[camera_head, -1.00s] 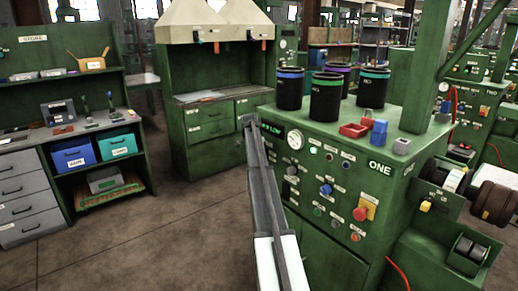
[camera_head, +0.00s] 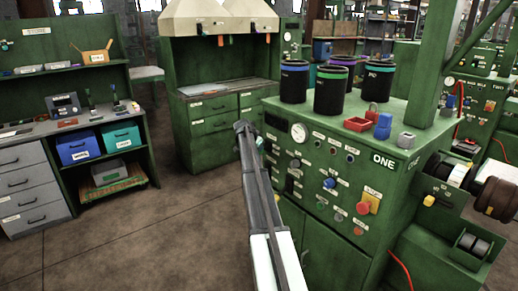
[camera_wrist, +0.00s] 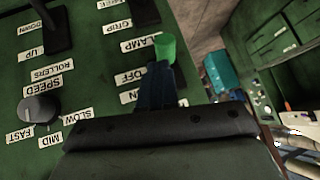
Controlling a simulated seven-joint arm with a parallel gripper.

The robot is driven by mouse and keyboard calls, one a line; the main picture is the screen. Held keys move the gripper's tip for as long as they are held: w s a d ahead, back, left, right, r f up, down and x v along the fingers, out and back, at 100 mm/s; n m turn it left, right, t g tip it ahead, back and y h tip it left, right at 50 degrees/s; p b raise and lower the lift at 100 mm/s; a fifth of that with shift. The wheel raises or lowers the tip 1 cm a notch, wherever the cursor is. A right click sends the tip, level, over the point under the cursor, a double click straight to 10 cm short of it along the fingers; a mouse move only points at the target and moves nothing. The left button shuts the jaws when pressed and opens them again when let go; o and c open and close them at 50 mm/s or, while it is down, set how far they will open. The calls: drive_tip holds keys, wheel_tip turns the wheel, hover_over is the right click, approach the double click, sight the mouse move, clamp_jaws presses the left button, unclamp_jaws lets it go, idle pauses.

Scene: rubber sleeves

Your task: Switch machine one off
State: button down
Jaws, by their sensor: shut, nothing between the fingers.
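Machine one (camera_head: 360,185) is a green cabinet marked ONE, with a front panel of labelled knobs, buttons and a round white gauge (camera_head: 298,132). Its display (camera_head: 272,138) is dark. My gripper (camera_head: 243,127) is at the panel's left side in the head view. A speed knob (camera_wrist: 40,110) is nearby.
A red button on a yellow plate (camera_head: 368,202) is lower right. A workbench (camera_head: 75,140) stands left; floor between is clear.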

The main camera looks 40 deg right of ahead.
drive_tip(key=shift+r, duration=0.55)
drive_tip(key=shift+s, duration=0.1)
drive_tip(key=s+f+v, duration=0.1)
drive_tip(key=s+v, duration=0.1)
drive_tip(key=v, duration=1.1)
drive_tip(key=shift+a, duration=0.2)
drive_tip(key=shift+r, duration=0.1)
